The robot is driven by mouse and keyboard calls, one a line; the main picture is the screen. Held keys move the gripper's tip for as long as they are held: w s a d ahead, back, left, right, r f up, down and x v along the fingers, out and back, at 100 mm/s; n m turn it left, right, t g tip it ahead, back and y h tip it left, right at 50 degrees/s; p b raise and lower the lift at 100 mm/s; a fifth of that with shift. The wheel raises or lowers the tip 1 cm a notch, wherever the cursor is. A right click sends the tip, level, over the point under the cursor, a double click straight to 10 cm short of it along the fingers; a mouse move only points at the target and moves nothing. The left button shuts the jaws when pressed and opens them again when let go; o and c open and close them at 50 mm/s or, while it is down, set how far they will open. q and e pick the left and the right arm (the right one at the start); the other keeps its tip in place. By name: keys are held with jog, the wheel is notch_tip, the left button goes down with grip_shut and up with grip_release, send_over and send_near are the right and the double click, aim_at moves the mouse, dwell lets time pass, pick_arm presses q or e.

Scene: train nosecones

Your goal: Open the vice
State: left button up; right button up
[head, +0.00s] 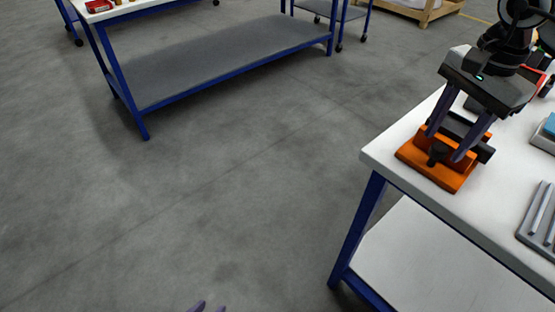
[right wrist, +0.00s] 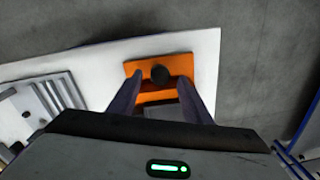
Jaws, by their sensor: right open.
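The orange vice (head: 430,173) with black jaws and a dark round knob sits near the left corner of the white-topped table at the right. My right gripper (head: 444,146) points down over the vice, its purple fingers apart and on either side of its middle. In the right wrist view the open fingers (right wrist: 160,82) straddle the orange vice (right wrist: 146,68), with the knob between and just beyond the tips. I cannot tell whether the fingers touch it. Only the fingertips of my left gripper (head: 208,307) show at the bottom edge of the head view, away from the table.
The white tabletop (head: 395,150) ends just left of the vice. A grey slotted tray (head: 541,222) lies at the right, with a blue item (head: 550,125) behind it. A blue-framed bench (head: 230,65) stands at the back left. The floor between is clear.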

aim_at(442, 149)
notch_tip(442, 149, up, 9)
jog(key=s+a+f+g+y, duration=0.1)
jog(key=a+f+y, duration=0.25)
jog(key=a, duration=0.45)
jog(key=s+a+f+g+y, duration=0.1)
jog(key=a+f+y, duration=0.1)
jog(key=a+f, duration=0.45)
jog(key=s+a+r+m+y, duration=0.1)
jog(key=a+y, duration=0.3)
jog(key=a, duration=0.4)
jog(key=s+a+m+g+y, duration=0.1)
jog(key=s+a+m+y, duration=0.3)
jog(key=a, duration=0.5)
jog(key=shift+r+g, duration=0.3)
jog(key=shift+r, duration=0.1)
